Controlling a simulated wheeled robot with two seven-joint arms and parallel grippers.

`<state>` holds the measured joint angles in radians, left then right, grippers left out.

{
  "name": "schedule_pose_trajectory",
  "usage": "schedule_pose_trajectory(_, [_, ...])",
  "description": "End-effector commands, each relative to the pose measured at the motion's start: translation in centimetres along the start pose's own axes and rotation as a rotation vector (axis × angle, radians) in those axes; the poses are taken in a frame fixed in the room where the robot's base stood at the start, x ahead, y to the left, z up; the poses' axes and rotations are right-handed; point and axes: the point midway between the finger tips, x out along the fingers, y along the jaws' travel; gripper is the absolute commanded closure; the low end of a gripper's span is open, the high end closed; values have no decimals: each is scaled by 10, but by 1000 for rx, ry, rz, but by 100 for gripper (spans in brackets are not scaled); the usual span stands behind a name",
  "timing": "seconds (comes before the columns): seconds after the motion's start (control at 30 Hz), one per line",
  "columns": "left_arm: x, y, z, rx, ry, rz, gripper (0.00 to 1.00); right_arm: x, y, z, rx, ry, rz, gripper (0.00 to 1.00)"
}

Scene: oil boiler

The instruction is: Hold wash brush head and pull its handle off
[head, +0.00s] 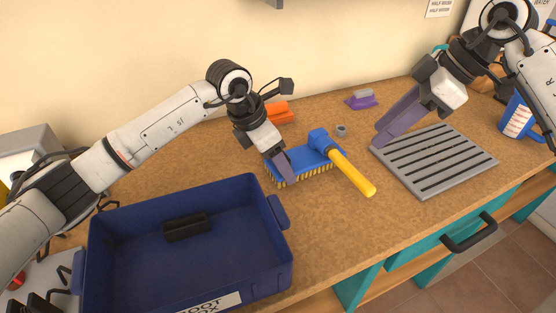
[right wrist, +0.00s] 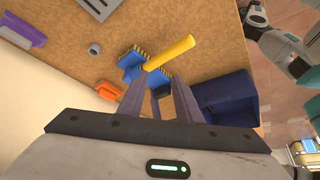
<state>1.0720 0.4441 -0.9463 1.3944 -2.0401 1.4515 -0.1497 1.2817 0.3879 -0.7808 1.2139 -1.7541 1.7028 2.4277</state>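The wash brush lies on the brown worktop in the head view. It has a blue head (head: 315,157) with yellow bristles facing down and a yellow handle (head: 352,173) in a blue socket, pointing toward the front right. My left gripper (head: 286,172) is at the left part of the head, its fingers pointing down. One finger hides the other, so its opening and grip are unclear. My right gripper (head: 382,139) is above the worktop, right of the brush and apart from it. The right wrist view shows its fingers (right wrist: 157,86) apart with nothing between, and the handle (right wrist: 170,52) beyond them.
A dark blue box (head: 262,190) with a black item inside stands front left. A grey slotted grate (head: 435,160) lies right of the brush. Behind are an orange brush (head: 278,112), a purple brush (head: 361,100) and a small grey ring (head: 341,131). A blue mug (head: 518,120) stands far right.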

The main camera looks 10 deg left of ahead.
Motion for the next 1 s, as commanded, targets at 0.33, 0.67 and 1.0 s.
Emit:
schedule_pose_trajectory(0.33, [0,0,0,0,-1,0,65,0,0,0,0,0,0,69])
schedule_pose_trajectory(0.67, [-1,0,0,0,-1,0,65,0,-1,-2,-32,-5,-2,58])
schedule_pose_trajectory(1.0, [-1,0,1,0,-2,0,65,3,-18,-21,-676,-108,-67,58])
